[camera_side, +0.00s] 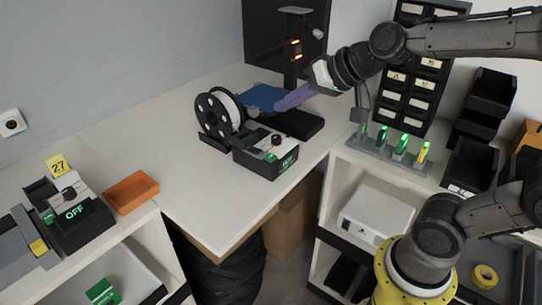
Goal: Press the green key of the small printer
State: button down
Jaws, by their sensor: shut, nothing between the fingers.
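A small black and white device (262,158), which looks like a small printer, stands near the front right edge of the middle table. It has a dark knob on top and a green-lit patch (287,161) on its front. I cannot tell a separate green key at this size. A similar device (78,226) on the left table reads OFF in green. My gripper (318,78) comes in from the upper right and is shut and empty. It is up and to the right of the middle device in the picture, apart from it. Its fingertips are hard to make out.
A filament spool (209,118), a blue plate (263,97) and a dark post with orange lights (294,50) stand behind the device. Green and yellow upright items (402,143) stand in a rack at right. An orange tray (131,191) sits left. The front left of the middle table is clear.

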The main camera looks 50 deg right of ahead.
jog(key=m, duration=0.2)
send_over(271, 158)
jog(key=s+a, duration=0.1)
jog(key=s, duration=0.1)
notch_tip(271, 158, down, 2)
jog(key=f, duration=0.2)
jog(key=w+d+f, duration=0.1)
jog(key=f, duration=0.1)
jog(key=shift+w+d+m+h, duration=0.15)
jog(key=shift+d+m+h, duration=0.1)
jog(key=shift+m+h, duration=0.05)
jog(key=shift+f, duration=0.1)
jog(key=shift+f, duration=4.3)
jog(key=shift+f, duration=0.15)
jog(key=shift+f, duration=0.3)
